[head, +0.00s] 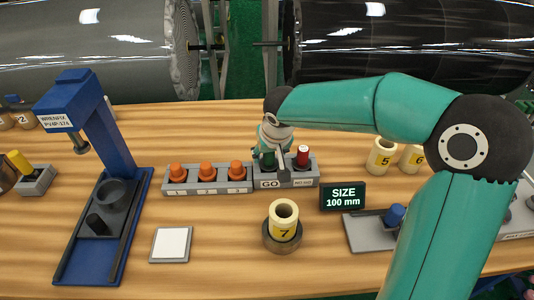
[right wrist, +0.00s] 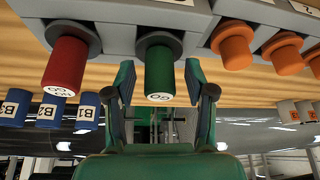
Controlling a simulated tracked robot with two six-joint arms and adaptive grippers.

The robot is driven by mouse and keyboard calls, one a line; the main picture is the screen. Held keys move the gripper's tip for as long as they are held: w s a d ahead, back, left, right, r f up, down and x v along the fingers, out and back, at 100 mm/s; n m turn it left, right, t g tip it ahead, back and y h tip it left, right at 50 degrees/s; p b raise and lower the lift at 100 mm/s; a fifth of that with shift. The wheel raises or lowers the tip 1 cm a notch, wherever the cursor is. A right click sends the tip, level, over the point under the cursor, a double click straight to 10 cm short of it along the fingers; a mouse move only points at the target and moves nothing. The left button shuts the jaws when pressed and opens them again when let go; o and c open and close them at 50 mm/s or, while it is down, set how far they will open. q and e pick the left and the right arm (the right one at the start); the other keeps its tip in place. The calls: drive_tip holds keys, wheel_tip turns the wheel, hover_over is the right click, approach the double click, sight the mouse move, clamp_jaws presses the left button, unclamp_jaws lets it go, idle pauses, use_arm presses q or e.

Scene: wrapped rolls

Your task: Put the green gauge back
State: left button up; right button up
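The green gauge (right wrist: 159,72), with GO on its end face, sits in a dark collar on the grey gauge block (head: 302,181). My right gripper (right wrist: 159,84) is open, with one finger on each side of the green gauge and a visible gap to each. In the head view my right gripper (head: 270,152) is over the GO side of the block and partly hides the green gauge. The red gauge (right wrist: 66,66) stands in the neighbouring socket, and it also shows in the head view (head: 302,156). My left gripper is not in view.
Orange plugs (head: 207,172) stand in a grey rack left of the gauge block. A cream roll marked 7 (head: 284,219) stands in a round holder in front. A size display (head: 343,196) reads 100 mm. A blue press (head: 104,150) and white pad (head: 171,244) are left.

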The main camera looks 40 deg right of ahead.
drive_tip(key=shift+s+r, duration=0.1)
drive_tip(key=shift+r, duration=0.4)
drive_tip(key=v, duration=1.1)
drive_tip(key=shift+s, duration=0.1)
